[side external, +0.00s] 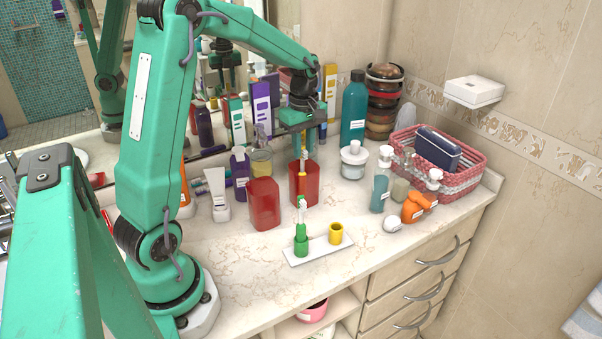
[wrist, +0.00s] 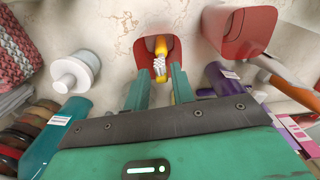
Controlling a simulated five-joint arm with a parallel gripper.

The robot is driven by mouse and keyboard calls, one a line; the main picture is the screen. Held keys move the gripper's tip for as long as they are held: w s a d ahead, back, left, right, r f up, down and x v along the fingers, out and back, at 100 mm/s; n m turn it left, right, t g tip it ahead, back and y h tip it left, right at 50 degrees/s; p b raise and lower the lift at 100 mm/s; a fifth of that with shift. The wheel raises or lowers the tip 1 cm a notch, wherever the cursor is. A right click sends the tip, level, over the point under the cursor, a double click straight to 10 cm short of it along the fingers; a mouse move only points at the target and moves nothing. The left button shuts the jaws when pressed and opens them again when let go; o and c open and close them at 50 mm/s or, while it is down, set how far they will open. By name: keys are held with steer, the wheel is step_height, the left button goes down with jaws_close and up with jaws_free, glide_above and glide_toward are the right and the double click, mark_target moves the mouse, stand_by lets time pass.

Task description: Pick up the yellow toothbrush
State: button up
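The yellow toothbrush (side external: 303,168) stands upright in a red cup (side external: 304,186) near the middle of the counter. In the wrist view, its white and yellow bristle head (wrist: 159,65) points up towards me, with the red cup (wrist: 147,47) around its lower part. My gripper (side external: 303,137) points down over that cup. Its two fingers (wrist: 160,78) are apart, one on each side of the toothbrush, with small gaps beside the head. A green toothbrush (side external: 302,208) stands in a green holder (side external: 301,246) on a white tray (side external: 318,250), beside an empty yellow holder (side external: 336,234).
A second red cup (side external: 264,204) stands left of the first. Bottles and a purple container (side external: 240,170) crowd behind. A white lidded jar (side external: 354,160), a teal bottle (side external: 354,112) and a woven basket (side external: 462,180) stand to the right. The counter front is mostly clear.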

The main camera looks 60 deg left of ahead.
mark_target(303, 172)
steer(key=shift+f, duration=2.3)
jaws_close()
